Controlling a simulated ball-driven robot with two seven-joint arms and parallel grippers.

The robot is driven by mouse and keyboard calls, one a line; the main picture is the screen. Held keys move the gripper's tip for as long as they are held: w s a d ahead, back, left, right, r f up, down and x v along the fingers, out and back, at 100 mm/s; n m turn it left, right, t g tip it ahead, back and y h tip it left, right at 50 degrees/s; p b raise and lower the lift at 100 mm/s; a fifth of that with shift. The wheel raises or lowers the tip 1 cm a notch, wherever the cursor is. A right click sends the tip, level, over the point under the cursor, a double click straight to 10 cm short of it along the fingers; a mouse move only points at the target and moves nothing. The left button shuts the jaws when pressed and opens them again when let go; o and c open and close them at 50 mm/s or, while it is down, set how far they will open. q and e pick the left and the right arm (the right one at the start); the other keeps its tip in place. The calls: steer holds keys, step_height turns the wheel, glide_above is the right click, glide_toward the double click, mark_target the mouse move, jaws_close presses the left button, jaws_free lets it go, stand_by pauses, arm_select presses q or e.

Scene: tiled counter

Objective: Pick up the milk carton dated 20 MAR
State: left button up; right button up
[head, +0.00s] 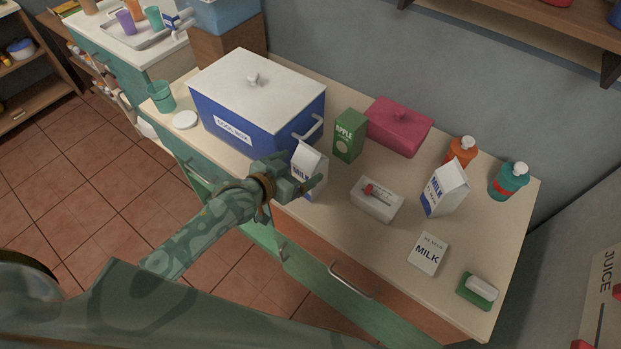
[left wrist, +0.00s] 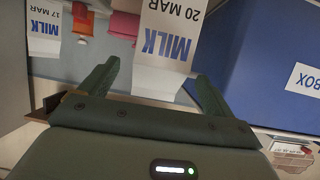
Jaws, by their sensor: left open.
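The milk carton dated 20 MAR (left wrist: 168,30) shows upside down in the left wrist view, its gable top towards my gripper. In the head view this white carton (head: 307,158) stands upright on the counter in front of the cool box, partly hidden by my gripper. My left gripper (head: 303,172) is open, its fingers on either side of the carton; I cannot tell whether they touch it. The fingers also show in the left wrist view (left wrist: 158,74). A second milk carton, dated 17 MAR (left wrist: 43,28), stands farther right on the counter in the head view (head: 444,190). My right gripper is not in view.
The blue cool box (head: 228,125) stands close behind the carton. A green apple carton (head: 348,136), pink lidded box (head: 399,127), white box (head: 377,199), orange bottle (head: 460,152) and teal bottle (head: 508,181) are to the right. A MILK card (head: 428,254) lies near the front edge.

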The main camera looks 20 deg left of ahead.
mark_target(310, 161)
arm_select(q)
steer(key=b+x, duration=0.1)
steer(key=x, duration=0.4)
steer(key=shift+w+d+f, duration=0.1)
steer(key=shift+w+f, duration=0.05)
steer(key=shift+w, duration=0.05)
steer(key=shift+s, duration=0.1)
steer(key=shift+c, duration=0.9)
steer(key=c, duration=1.5)
jaws_close()
steer(key=shift+r, duration=0.25)
